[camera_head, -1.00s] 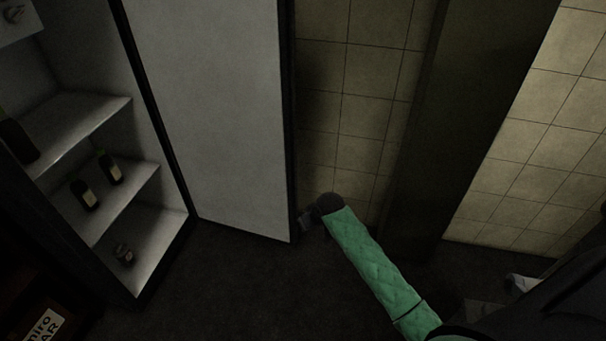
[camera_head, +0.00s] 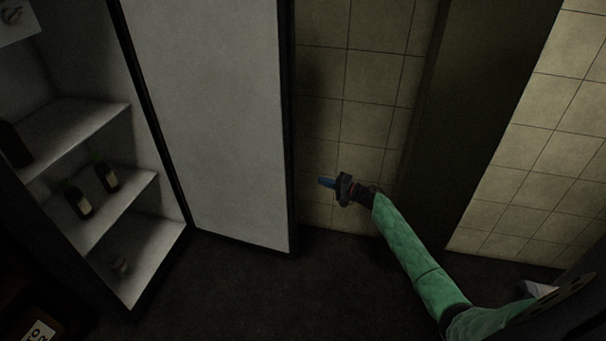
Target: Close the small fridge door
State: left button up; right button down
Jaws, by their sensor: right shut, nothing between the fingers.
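The small fridge stands open at the left, with its shelves (camera_head: 75,135) showing. Its door (camera_head: 212,120) is swung wide open; its pale inner face is toward me and its dark free edge is on the right. My right gripper (camera_head: 326,182) is shut and empty, with its blue fingertips pointing left. In the picture it is just right of the door's free edge, at the door's lower part, with a small gap between them. My left gripper is not in view.
Dark bottles (camera_head: 78,201) stand on the fridge shelves. A tiled wall (camera_head: 352,95) is behind my right gripper, with a dark pillar (camera_head: 468,120) to its right. The dark floor (camera_head: 270,300) below the door is clear. A dark box with a label (camera_head: 38,333) is at bottom left.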

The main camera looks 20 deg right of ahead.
jog(key=w+a+r+m+t+h+p, duration=0.1)
jog(key=w+a+m+t+p, duration=0.15)
jog(key=w, duration=0.75)
pick_arm(q)
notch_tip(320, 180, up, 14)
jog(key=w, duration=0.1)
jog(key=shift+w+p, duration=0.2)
jog(key=shift+p, duration=0.1)
pick_arm(e)
jog(key=shift+n+g, duration=0.35)
jog(key=shift+s+a, duration=1.65)
jog(key=shift+a, duration=0.1)
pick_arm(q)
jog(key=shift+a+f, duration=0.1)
